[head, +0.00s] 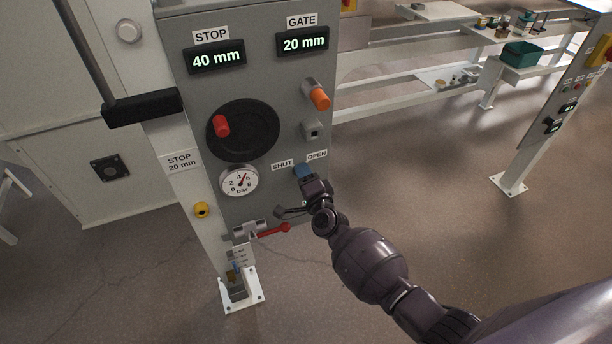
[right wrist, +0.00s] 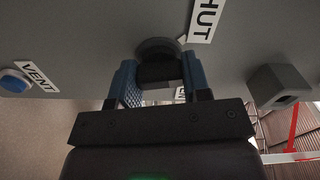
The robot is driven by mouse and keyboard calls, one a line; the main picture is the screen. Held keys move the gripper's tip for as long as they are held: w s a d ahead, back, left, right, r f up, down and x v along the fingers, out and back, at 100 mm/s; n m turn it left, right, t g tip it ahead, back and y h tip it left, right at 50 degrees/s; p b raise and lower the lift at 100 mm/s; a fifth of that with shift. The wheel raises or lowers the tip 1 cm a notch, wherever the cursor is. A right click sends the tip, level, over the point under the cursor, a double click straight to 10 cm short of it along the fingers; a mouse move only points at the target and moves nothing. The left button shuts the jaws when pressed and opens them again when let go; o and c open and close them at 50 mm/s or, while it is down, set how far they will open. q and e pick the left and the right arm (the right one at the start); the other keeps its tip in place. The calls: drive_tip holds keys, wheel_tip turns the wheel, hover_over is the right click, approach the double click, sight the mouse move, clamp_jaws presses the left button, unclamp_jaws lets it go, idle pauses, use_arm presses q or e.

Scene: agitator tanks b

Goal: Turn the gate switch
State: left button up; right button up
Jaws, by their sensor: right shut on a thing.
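The gate switch is a dark knob (right wrist: 158,72) on a round base on the grey panel (head: 262,75). In the head view it sits below the SHUT label (head: 283,165) and OPEN label (head: 317,155), and my right gripper hides it. My right gripper (head: 303,172) reaches the panel from the lower right. In the right wrist view, the blue pads of my right gripper (right wrist: 161,80) stand on both sides of the knob, shut on it. The SHUT label (right wrist: 207,15) shows close by the knob. The GATE display (head: 303,43) reads 20 mm and the STOP display (head: 216,57) reads 40 mm. My left gripper is not in view.
Near my right gripper are a red-handled valve (head: 272,231), a pressure gauge (head: 239,181) and an orange knob (head: 319,97). A black handwheel (head: 258,135) with a red grip is higher up. A black block (head: 140,107) juts out at left.

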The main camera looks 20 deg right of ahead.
drive_tip(key=shift+r+n+p, duration=0.15)
drive_tip(key=shift+n+p, duration=0.15)
drive_tip(key=shift+n, duration=0.7)
drive_tip(key=n+p, duration=0.1)
drive_tip(key=n, duration=0.2)
drive_tip(key=shift+n, duration=0.7)
drive_tip(key=o, duration=0.9)
drive_tip(key=shift+s, duration=0.15)
